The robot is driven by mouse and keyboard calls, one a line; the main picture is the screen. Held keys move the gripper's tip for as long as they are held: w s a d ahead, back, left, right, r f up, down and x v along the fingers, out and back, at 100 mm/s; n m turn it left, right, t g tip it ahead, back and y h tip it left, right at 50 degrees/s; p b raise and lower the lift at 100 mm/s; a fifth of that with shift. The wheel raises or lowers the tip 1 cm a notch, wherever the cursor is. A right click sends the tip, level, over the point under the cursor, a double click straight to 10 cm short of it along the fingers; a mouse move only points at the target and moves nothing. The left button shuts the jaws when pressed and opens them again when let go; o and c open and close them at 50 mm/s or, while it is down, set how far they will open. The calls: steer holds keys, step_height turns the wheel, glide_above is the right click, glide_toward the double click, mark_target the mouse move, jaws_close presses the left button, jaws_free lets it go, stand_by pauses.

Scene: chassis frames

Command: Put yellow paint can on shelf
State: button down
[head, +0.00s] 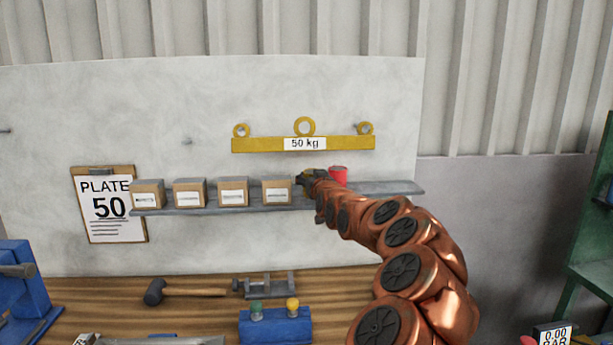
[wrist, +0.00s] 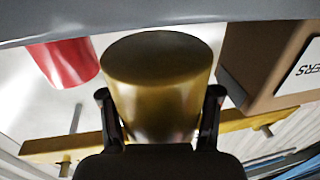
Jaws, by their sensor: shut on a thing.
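The yellow paint can (wrist: 155,85) is between the two fingers of my gripper (wrist: 160,97) in the wrist view, with a finger against each side. In the head view my gripper (head: 309,180) is at the wall shelf (head: 385,188), between the last cardboard box and a red can (head: 338,175). My arm and gripper mostly hide the yellow can there. The grey shelf edge (wrist: 200,12) crosses the top of the wrist view, close to the can. I cannot tell whether the can touches the shelf.
Several cardboard boxes (head: 233,192) fill the shelf's left part; one box (wrist: 270,60) shows close beside the can. The red can (wrist: 65,62) is on its other side. The shelf's right end is bare. A yellow 50 kg beam (head: 260,145) hangs above. A workbench (head: 200,310) with tools is below.

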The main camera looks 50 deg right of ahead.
steer(key=shift+p+x, duration=1.1)
steer(key=shift+x, duration=0.4)
steer(key=shift+w+f, duration=0.1)
steer(key=shift+f, duration=0.1)
steer(key=shift+f+p, duration=0.35)
steer(key=shift+f, duration=0.25)
steer(key=shift+f, duration=0.15)
steer(key=c, duration=0.5)
jaws_free()
steer(key=shift+c, duration=0.2)
